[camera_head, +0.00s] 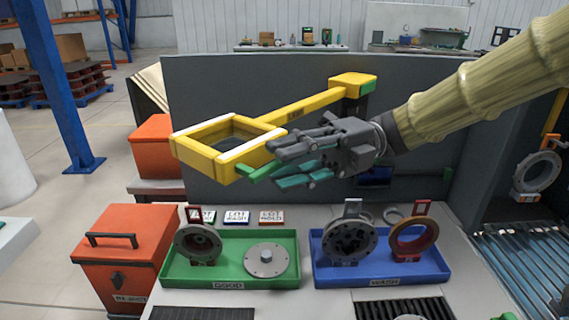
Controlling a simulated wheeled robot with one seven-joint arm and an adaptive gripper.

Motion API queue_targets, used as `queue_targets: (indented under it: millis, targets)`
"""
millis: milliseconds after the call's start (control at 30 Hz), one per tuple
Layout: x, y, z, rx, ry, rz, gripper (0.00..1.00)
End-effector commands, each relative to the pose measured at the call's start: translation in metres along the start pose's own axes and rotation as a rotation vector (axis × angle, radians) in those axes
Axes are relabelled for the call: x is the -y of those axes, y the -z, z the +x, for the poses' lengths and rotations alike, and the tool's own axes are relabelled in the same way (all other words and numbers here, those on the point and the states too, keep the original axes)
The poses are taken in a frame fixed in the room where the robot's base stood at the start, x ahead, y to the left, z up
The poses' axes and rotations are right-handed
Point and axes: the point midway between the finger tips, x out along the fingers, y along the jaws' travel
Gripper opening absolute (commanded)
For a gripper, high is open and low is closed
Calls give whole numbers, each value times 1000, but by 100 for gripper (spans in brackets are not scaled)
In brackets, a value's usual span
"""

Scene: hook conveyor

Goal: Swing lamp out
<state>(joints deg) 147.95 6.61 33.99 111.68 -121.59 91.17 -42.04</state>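The lamp is a yellow square frame (206,160) with white strips on its edges, at the left end of a yellow arm (310,104). The arm runs to a yellow block (352,82) with a green side, by the grey panel. A green handle (256,172) sticks out at the frame's near right corner. My gripper (277,165) reaches in from the right, its dark fingers with teal pads right at the handle. The fingers overlap the handle in the view, so I cannot tell whether they grip it or are only around it.
Below, a green tray (172,271) and a blue tray (322,274) hold round metal parts on the grey bench. Small label cards (237,216) lie behind the green tray. Orange bins (116,258) stand left. The grey panel (215,80) rises behind the lamp. A roller conveyor (530,270) is at right.

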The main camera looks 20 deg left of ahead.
Motion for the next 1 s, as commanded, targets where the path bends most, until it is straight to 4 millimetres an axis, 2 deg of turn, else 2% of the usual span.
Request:
queue_targets:
  millis: [400, 533, 733, 1000]
  targets:
    - [0, 0, -73, 1, -1, -1, 32]
    - [1, 0, -92, 1, -1, 1, 32]
    - [1, 0, -108, -1, 1, 1, 32]
    - [1, 1, -111, -1, 0, 1, 32]
